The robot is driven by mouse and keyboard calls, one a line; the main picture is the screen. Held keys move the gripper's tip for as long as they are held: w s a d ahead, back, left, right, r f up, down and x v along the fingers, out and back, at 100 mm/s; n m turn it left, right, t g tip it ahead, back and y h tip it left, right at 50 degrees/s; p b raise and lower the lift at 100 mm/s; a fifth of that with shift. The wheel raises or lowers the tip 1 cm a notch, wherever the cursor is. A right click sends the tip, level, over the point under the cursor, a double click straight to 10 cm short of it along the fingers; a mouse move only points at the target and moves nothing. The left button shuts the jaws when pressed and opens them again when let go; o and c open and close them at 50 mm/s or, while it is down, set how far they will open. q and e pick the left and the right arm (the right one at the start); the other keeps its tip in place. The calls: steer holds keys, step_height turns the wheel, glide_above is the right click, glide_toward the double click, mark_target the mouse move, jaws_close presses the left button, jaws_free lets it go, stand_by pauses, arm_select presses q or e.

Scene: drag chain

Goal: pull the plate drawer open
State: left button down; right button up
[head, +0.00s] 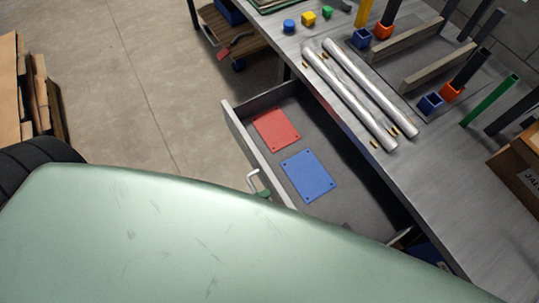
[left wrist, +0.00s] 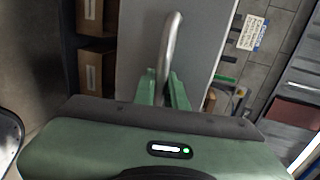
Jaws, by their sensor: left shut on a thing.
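The plate drawer (head: 238,130) stands pulled out from under the workbench, its inside open to view. A red plate (head: 276,129) and a blue plate (head: 307,175) lie flat on its floor. The drawer's pale curved handle (head: 252,181) is on the front panel. My left gripper (head: 263,193) is at the handle, mostly hidden behind my green arm. In the left wrist view the green fingers (left wrist: 162,88) are shut on the metal handle (left wrist: 171,45), in front of the grey drawer front (left wrist: 205,40). My right gripper is not in view.
The workbench top (head: 415,185) holds two long silver rails (head: 350,100), small coloured blocks (head: 308,18), and blue and orange holders. A wooden shelf with a red-handled tool (head: 236,42) is beyond the drawer. The floor (head: 150,90) left of the drawer is clear.

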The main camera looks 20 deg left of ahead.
arm_select(q)
steer(key=shift+s+a, duration=0.15)
steer(key=c, duration=1.5)
jaws_free()
steer(key=shift+o, duration=0.2)
steer(key=v, duration=0.7)
steer(key=shift+s+a+b, duration=0.25)
steer(key=shift+s+b, duration=0.1)
steer(key=shift+b, duration=0.1)
